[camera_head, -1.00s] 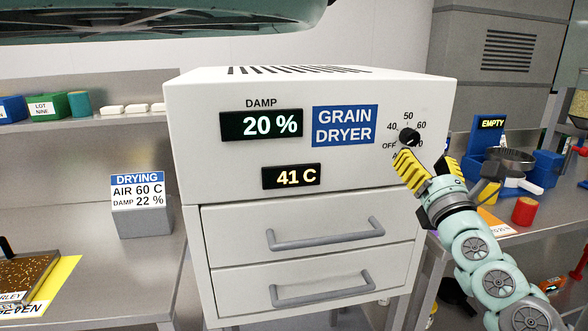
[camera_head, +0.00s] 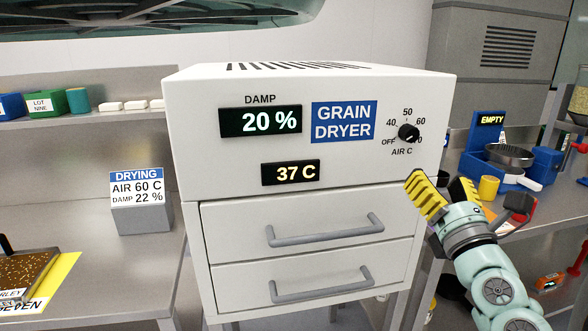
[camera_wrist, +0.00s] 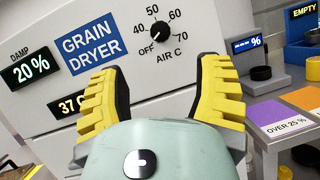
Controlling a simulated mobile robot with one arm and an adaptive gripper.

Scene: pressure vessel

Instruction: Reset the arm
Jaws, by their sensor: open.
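My gripper (camera_head: 445,192) is open and empty, its yellow ridged fingers apart. It is at the right of the grain dryer's front, below the black knob and clear of it. In the wrist view my gripper (camera_wrist: 164,82) has only free space between its fingers, with the dryer front behind. The white grain dryer (camera_head: 300,220) has a black dial knob (camera_head: 408,132), also in the wrist view (camera_wrist: 160,36). The knob's pointer is too small to read surely. The dryer's displays read damp 20 % and 37 C. Both drawers look shut.
A drying card (camera_head: 140,190) reading air 60 C, damp 22 % stands on the left bench, with a grain tray (camera_head: 30,270). The right bench holds a blue stand (camera_head: 487,135) with an EMPTY display, a round pan (camera_head: 509,155) and a yellow cup (camera_head: 488,187).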

